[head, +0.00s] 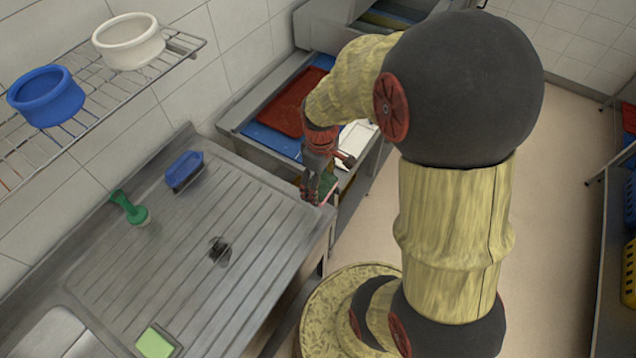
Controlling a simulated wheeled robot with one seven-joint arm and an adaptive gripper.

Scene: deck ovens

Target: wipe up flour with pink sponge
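My gripper (313,195) is at the right end of the metal drainboard (215,215), pointing down. It is small in the picture, and I cannot tell whether its fingers are open or shut. A small patch of pink and green shows right beside the fingers at the drainboard's edge. I cannot tell whether this is the pink sponge or whether it is held. No other pink sponge shows. I cannot make out any flour on the visible surfaces.
A light green sponge (156,342), a green brush (130,208), a blue brush (184,169) and a small dark object (219,250) lie on the drainboard. A wire rack (95,105) above holds blue (45,96) and white (129,41) pots. A red tray (302,102) lies beyond.

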